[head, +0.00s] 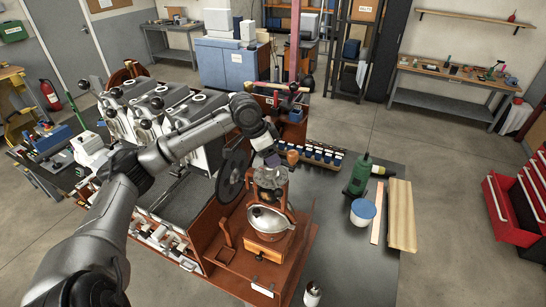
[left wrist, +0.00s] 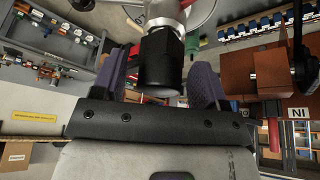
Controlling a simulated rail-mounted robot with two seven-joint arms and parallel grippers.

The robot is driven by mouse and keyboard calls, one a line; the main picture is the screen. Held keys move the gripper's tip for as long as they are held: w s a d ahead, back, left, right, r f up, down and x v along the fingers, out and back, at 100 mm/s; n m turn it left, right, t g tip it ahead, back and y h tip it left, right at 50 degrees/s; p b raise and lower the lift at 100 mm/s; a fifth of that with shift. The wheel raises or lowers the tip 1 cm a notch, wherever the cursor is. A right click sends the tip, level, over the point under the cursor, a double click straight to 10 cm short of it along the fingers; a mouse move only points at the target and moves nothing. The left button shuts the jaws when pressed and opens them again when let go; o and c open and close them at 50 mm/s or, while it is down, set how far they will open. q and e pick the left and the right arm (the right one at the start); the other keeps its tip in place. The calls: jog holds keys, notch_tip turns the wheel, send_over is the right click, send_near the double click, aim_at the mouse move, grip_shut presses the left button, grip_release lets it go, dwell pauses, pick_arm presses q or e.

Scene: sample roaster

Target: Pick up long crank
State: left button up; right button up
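My left gripper (head: 270,158) is above the small grinder-like unit (head: 262,252) with a metal bowl (head: 268,222) and a wooden drawer front. In the left wrist view its two purple fingers (left wrist: 160,82) stand apart. A black cylindrical grip (left wrist: 158,65) on a silvery metal piece is between them, with narrow gaps showing at its sides; it looks like a crank handle. I cannot make out the rest of the long crank, and the gripper hides this spot in the head view. My right gripper is not in view.
A black disc wheel (head: 232,176) stands close left of the gripper. A green power tool (head: 358,176), a blue-and-white tub (head: 362,211) and wooden boards (head: 401,216) lie on the dark bench to the right. A row of small containers (head: 318,153) lies behind.

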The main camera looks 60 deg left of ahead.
pick_arm(q)
jog(key=c, duration=1)
